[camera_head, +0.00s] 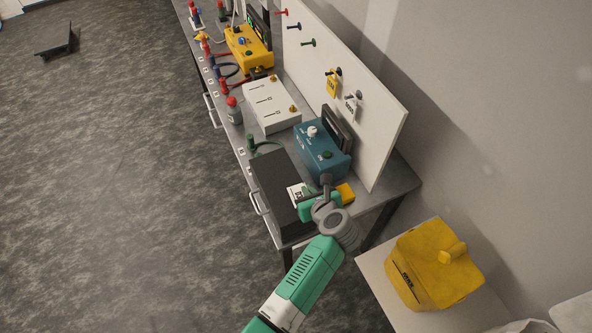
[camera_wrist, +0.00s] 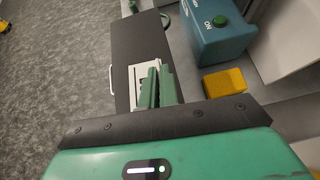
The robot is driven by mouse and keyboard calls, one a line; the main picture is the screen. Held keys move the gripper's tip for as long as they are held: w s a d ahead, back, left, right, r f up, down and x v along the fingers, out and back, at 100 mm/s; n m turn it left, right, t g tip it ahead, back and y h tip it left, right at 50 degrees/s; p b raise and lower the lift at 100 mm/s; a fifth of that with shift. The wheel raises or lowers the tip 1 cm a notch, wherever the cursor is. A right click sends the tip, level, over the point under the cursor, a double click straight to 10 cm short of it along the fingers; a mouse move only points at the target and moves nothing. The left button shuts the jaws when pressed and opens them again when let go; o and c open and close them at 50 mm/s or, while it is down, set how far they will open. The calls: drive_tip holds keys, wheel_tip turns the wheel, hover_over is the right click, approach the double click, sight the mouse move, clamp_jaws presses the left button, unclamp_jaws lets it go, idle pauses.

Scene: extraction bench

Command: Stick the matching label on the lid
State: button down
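A dark, flat lid (camera_head: 272,184) lies at the near end of the bench; the wrist view shows it too (camera_wrist: 139,40). A white label with dark print (camera_head: 295,191) shows flat against the lid, near its right side. In the wrist view the label (camera_wrist: 135,79) is partly covered by my fingers. My gripper (camera_wrist: 160,84) points down over the label, its two green fingers close together with a narrow gap. In the head view my gripper (camera_head: 310,204) is at the lid's right edge. I cannot tell whether the fingers grip or touch the label.
A yellow block (camera_head: 345,193) sits just right of my gripper. A teal box with a green button (camera_head: 320,150) and a white box (camera_head: 270,105) stand farther back. A white pegboard (camera_head: 350,85) with hanging tags rises behind. A yellow bin (camera_head: 425,270) stands at lower right.

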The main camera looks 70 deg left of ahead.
sight(297, 193)
drive_tip(key=shift+n+g, duration=0.5)
drive_tip(key=a, duration=0.1)
drive_tip(key=s+a+r, duration=0.1)
drive_tip(key=s+a, duration=0.1)
drive_tip(key=a, duration=0.1)
drive_tip(key=shift+a+r, duration=0.1)
drive_tip(key=shift+r, duration=0.2)
drive_tip(key=shift+r+p, duration=0.2)
drive_tip(key=shift+p, duration=0.45)
drive_tip(key=shift+f+b, duration=2)
drive_tip(key=shift+f, duration=1.25)
drive_tip(key=shift+f+b, duration=0.3)
drive_tip(key=shift+f, duration=0.2)
drive_tip(key=shift+d+f, duration=0.2)
drive_tip(key=c, duration=1.6)
unclamp_jaws()
